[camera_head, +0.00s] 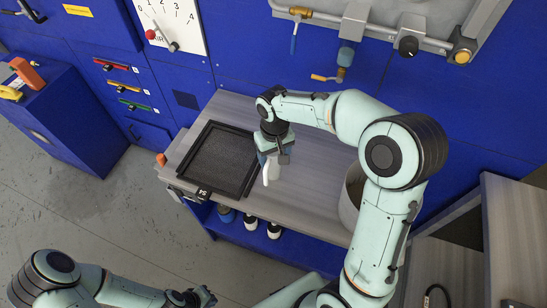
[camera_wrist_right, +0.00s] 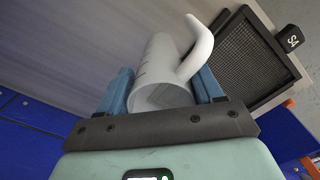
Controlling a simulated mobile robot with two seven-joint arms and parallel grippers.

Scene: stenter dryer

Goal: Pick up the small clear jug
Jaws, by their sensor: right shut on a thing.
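The small clear jug (camera_wrist_right: 160,62) is pale and see-through, with a white handle (camera_wrist_right: 199,48) and faint marks on its side. It sits between the blue fingers of my right gripper (camera_wrist_right: 165,92), which is shut on it. In the head view the jug (camera_head: 273,170) shows below my right gripper (camera_head: 273,154), over the grey worktop, right of the black tray; the gripper hides part of it. I cannot tell whether the jug touches the worktop. My left gripper (camera_head: 203,298) is at the bottom edge of the head view, far from the jug; its opening is unclear.
The black mesh tray (camera_head: 243,184) lies on the left of the grey worktop (camera_head: 318,205). A round pale container (camera_head: 349,205) stands at the right, partly behind my right arm. Blue panels with pipes and valves rise behind. Several bottles stand on the shelf below.

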